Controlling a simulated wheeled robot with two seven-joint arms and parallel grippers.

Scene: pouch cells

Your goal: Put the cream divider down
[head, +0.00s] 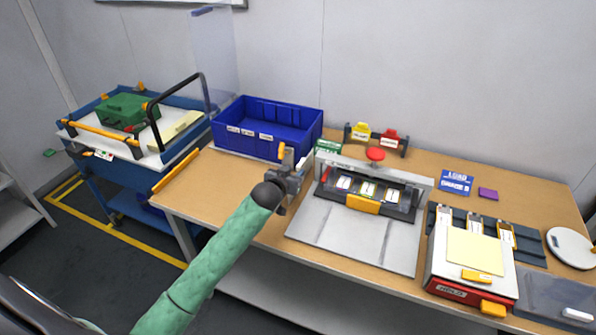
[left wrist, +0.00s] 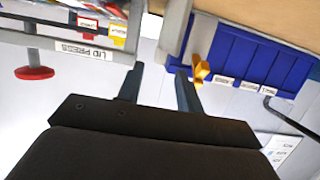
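A flat cream piece (head: 178,130) lies on the blue cart at the left, beside a green case. Another thin cream sheet (head: 475,251) lies on top of the white and red box at the front right of the bench. I cannot tell for sure which is the divider. My left gripper (head: 290,172) is above the bench, between the blue bin and the lid press, away from both cream pieces. In the left wrist view its two fingers (left wrist: 160,88) stand apart with nothing between them. My right gripper is not in view.
The blue bin (head: 231,139) stands at the back left of the bench. The press (head: 376,190) with its red knob is right of my left gripper. The cart (head: 113,178) has a black hoop handle. A white round dish (head: 571,247) sits at far right.

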